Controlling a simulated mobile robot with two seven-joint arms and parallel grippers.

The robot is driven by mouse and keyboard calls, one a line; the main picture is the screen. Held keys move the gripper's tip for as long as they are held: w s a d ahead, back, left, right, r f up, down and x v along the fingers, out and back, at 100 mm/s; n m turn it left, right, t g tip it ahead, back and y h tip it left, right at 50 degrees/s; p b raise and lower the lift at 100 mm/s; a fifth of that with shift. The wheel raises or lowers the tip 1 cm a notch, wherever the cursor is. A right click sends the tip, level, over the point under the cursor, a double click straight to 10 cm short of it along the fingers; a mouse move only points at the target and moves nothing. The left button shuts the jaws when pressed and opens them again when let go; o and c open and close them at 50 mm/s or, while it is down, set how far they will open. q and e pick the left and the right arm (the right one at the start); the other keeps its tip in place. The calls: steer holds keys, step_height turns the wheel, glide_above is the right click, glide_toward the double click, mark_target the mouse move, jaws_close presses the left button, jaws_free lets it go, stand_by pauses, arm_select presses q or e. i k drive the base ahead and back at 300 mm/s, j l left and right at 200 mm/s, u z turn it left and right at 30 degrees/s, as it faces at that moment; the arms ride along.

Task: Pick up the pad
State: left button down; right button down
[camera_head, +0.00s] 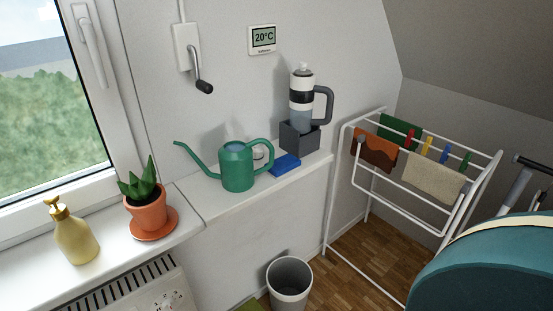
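A small flat blue block (285,164), which looks like the pad, lies on the white ledge (215,205). It sits just right of a green watering can (237,168) and in front of a dark grey box (299,138). The can's handle comes close to the pad's left end; I cannot tell whether they touch. Neither of my grippers is in view.
A white and black bottle (301,95) stands in the grey box. A potted plant (146,212) and a yellow dispenser (74,235) stand left. Below are a bin (289,283) and a drying rack (329,220) with cloths. A large teal object (490,270) fills the lower right.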

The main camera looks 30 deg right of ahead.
mark_target(283, 165)
steer(key=z, duration=1.1)
